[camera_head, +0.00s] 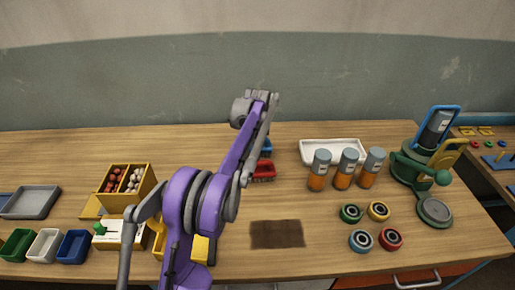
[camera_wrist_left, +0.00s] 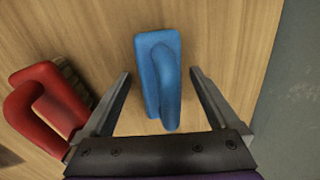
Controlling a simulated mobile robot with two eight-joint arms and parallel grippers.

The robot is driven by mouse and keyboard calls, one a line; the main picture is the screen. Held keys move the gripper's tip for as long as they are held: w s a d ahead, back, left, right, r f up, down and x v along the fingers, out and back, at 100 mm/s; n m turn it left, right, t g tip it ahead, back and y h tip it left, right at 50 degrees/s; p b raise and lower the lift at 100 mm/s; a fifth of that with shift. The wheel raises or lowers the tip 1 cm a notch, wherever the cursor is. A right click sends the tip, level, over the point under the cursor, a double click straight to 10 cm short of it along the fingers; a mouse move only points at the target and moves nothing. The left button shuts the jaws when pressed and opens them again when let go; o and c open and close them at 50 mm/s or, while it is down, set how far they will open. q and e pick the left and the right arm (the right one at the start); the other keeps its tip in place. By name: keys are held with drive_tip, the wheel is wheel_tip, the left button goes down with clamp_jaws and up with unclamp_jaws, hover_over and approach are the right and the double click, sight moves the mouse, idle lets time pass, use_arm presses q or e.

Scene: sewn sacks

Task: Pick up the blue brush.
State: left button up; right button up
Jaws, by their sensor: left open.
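The blue brush (camera_wrist_left: 158,75) lies on the wooden table between the open fingers of my left gripper (camera_wrist_left: 160,100) in the left wrist view. Both fingers stand apart from it, one on each side. In the head view only a small part of the blue brush (camera_head: 266,148) shows beside my left arm, and the gripper's fingers are hidden behind the arm. A red brush (camera_wrist_left: 45,105) with dark bristles lies to the left in the wrist view, close to the left finger. It also shows in the head view (camera_head: 264,171). My right gripper is not in view.
A white tray (camera_head: 333,143) and several orange-and-grey bottles (camera_head: 343,170) stand right of the brushes. Coloured rings (camera_head: 378,211) lie in front of them. A green device (camera_head: 408,170) stands further right. A box of balls (camera_head: 125,184) and small bins (camera_head: 45,244) are left. A dark patch (camera_head: 277,234) marks the front.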

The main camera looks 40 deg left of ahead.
use_arm(q)
drive_tip(key=shift+c, duration=0.3)
clamp_jaws()
drive_tip(key=shift+r, duration=0.1)
wheel_tip(320, 180, up, 10)
drive_tip(key=shift+f+p, duration=0.1)
drive_tip(key=shift+p, duration=0.35)
